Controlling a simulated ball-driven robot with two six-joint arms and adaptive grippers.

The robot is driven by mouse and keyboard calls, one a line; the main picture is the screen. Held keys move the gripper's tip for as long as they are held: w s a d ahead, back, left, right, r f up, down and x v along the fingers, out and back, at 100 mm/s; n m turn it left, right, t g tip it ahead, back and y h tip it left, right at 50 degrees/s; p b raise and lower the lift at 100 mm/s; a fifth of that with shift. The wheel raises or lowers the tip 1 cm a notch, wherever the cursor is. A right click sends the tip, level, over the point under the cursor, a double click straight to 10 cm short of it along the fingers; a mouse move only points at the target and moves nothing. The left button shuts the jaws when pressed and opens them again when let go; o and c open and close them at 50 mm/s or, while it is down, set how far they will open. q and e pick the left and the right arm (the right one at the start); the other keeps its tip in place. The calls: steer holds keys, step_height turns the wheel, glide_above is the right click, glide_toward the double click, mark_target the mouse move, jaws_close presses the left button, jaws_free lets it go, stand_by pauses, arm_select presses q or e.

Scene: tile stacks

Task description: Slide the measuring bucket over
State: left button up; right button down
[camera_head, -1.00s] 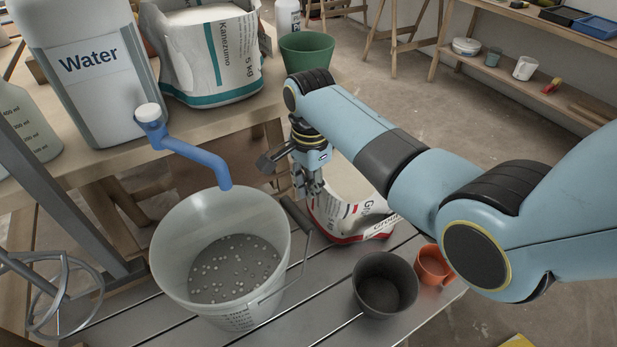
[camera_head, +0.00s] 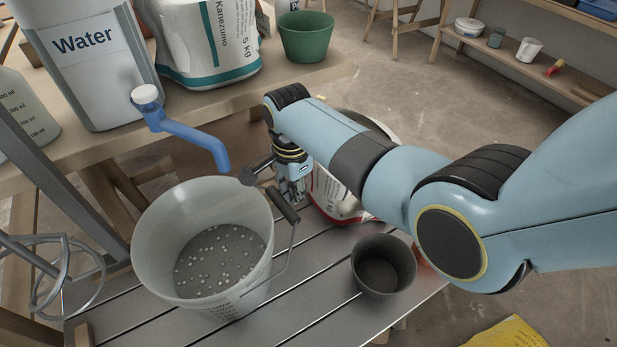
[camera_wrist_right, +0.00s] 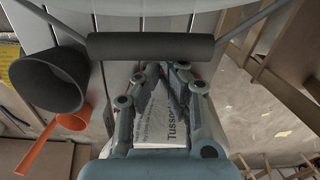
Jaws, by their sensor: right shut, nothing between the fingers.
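The translucent measuring bucket (camera_head: 152,240) stands upright on the slatted table, with grey contents and pale pellets inside. The blue spout (camera_head: 190,147) of the Water container reaches towards its far rim. Its wire handle with a dark grip (camera_head: 283,205) hangs to the right side. My right gripper (camera_head: 294,193) is shut and empty, close behind that grip; touching cannot be told. In the right wrist view, the grip (camera_wrist_right: 150,47) lies across, just past the closed fingertips (camera_wrist_right: 168,72). My left gripper is not in view.
A dark cup (camera_head: 383,268) stands right of the bucket on the slatted table (camera_head: 310,290). A white and red bag (camera_head: 330,195) is behind my right gripper.

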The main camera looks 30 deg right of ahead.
mark_target(279, 201)
steer(key=a, duration=0.4)
steer(key=shift+s+r, duration=0.1)
steer(key=shift+s, duration=0.15)
steer(key=shift+d, duration=0.1)
